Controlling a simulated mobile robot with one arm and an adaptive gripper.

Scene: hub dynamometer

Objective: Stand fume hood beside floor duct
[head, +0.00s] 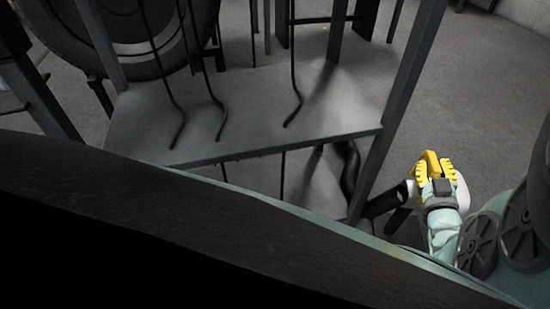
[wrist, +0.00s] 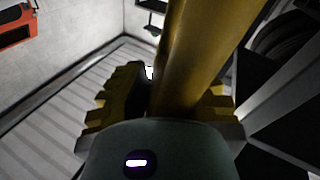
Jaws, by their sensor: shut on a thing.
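My gripper (head: 433,163) is at the right in the head view, with yellow ridged fingers. In the wrist view its fingers (wrist: 160,105) are closed around a thick yellow-brown tube (wrist: 195,50) that runs up out of the picture. I cannot tell whether this tube is part of the fume hood. In the head view a white rounded part (head: 463,190) shows beside the gripper, and a dark tube with a light band (head: 385,203) lies just left of it. I cannot pick out the floor duct for certain.
A grey metal frame with a shelf (head: 265,95) and hanging black rods stands left of my gripper. A large tyre (head: 140,55) is behind it. Open grey floor (head: 480,80) lies at upper right. The wrist view shows a ribbed surface (wrist: 60,95) and an orange-red object (wrist: 18,25).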

